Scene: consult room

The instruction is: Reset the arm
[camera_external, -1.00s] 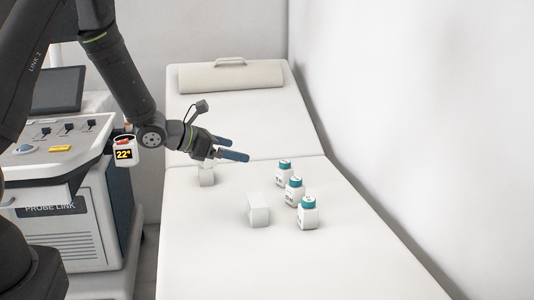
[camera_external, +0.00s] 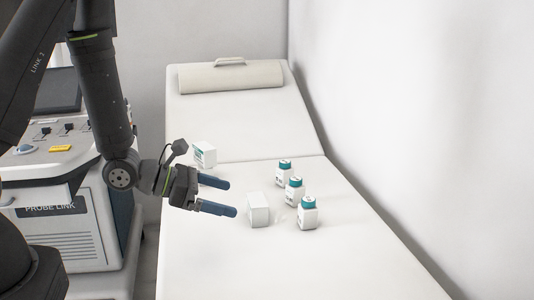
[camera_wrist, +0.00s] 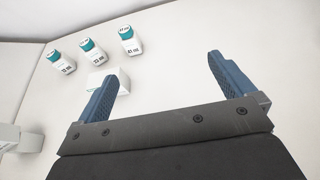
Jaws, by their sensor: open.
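My gripper (camera_external: 224,197) is open and empty, with its two blue fingers spread above the left part of the white couch (camera_external: 330,270). The fingers point right, toward a white box (camera_external: 258,209) that stands a little beyond them. In the wrist view my gripper (camera_wrist: 160,85) shows its fingers apart, and the white box (camera_wrist: 101,79) is partly hidden behind the left finger.
Three white bottles with teal caps (camera_external: 284,173) (camera_external: 294,190) (camera_external: 307,213) stand in a row right of the box. Another white box (camera_external: 204,154) stands behind my gripper. A pillow (camera_external: 231,76) lies at the far end. The console (camera_external: 75,205) is at left; a wall (camera_external: 420,110) bounds the right.

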